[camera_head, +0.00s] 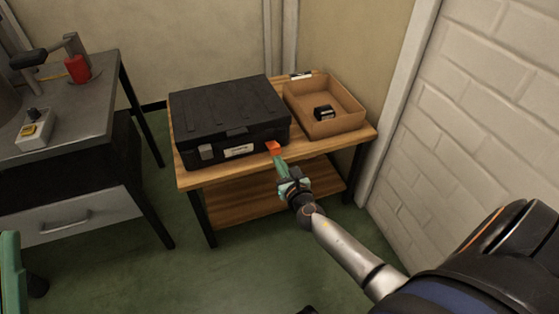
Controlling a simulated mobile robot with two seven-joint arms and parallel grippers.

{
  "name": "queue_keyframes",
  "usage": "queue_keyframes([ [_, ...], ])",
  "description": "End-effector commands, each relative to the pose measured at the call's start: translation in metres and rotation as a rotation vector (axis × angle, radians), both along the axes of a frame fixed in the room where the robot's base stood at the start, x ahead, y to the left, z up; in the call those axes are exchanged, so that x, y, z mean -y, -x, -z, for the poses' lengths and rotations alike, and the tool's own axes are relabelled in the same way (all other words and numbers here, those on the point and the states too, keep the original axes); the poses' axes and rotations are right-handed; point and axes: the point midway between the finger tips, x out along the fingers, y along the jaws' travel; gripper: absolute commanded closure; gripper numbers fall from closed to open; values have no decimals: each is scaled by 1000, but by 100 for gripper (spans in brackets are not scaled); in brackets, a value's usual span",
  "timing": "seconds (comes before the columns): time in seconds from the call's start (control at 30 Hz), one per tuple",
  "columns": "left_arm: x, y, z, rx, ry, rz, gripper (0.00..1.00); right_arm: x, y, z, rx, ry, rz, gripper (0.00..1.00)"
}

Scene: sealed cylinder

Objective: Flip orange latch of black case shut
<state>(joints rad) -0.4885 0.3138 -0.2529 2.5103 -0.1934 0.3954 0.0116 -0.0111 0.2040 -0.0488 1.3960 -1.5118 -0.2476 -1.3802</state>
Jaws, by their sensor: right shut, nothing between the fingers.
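The black case (228,108) lies closed-lidded on a wooden table. Its orange latch (273,148) is on the front face near the right corner and sticks out from the case. A grey latch (206,153) sits at the left of the same face, with a white label (238,150) between the two. My right gripper (279,163) is shut and empty, its green fingertips just below the orange latch; I cannot tell whether they touch it. My left gripper is not in view.
The wooden table (345,141) also holds an open cardboard box (346,126) with a small black item (323,113) inside, right of the case. A brick wall (470,120) stands at right. A grey workbench (95,88) stands at left. Green floor (160,265) is open in front.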

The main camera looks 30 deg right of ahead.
Motion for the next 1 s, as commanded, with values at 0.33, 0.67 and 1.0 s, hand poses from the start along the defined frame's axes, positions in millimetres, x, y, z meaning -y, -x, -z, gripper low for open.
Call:
queue_keyframes([
  [0.33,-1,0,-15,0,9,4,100,0,1,-4,-23,-4,0,100],
  [0.67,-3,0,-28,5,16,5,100,0,3,-6,-45,-10,0,100],
  [1.0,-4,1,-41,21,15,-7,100,0,5,-7,-65,-16,0,100],
])
